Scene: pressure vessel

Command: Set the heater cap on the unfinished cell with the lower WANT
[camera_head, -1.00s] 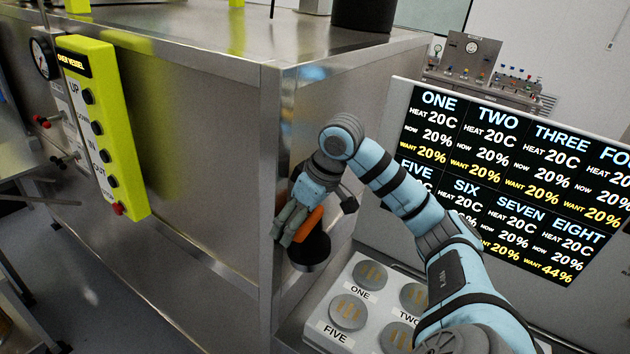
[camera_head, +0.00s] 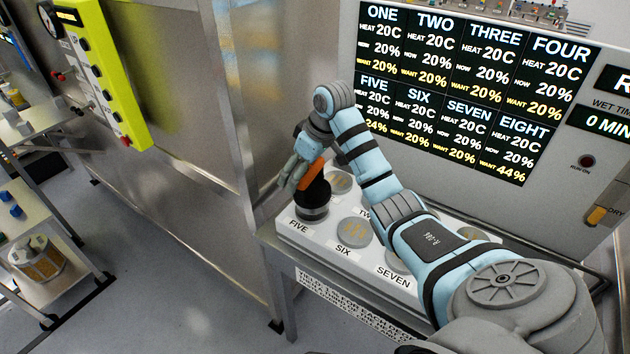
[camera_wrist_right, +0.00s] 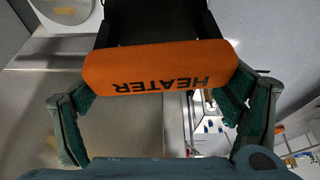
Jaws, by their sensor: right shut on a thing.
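The heater cap (camera_head: 314,196) is a black round body with an orange handle. The handle, marked HEATER, fills the middle of the right wrist view (camera_wrist_right: 160,68). My right gripper (camera_head: 299,174) is shut on this handle. The cap's base is at cell FIVE of the white cell block (camera_head: 331,236) and hides that cell; I cannot tell whether it touches. The display (camera_head: 455,95) reads WANT 44% for EIGHT and what looks like 24% for FIVE, partly covered by my arm. The other WANT values read 20%. Cell EIGHT is hidden behind my arm. My left gripper is not in view.
Cell SIX (camera_head: 355,231) is just right of the cap. The steel vessel housing (camera_head: 185,100) stands close on the left, with a yellow button panel (camera_head: 105,80). A shelf cart (camera_head: 50,235) stands at far left. Open floor lies between.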

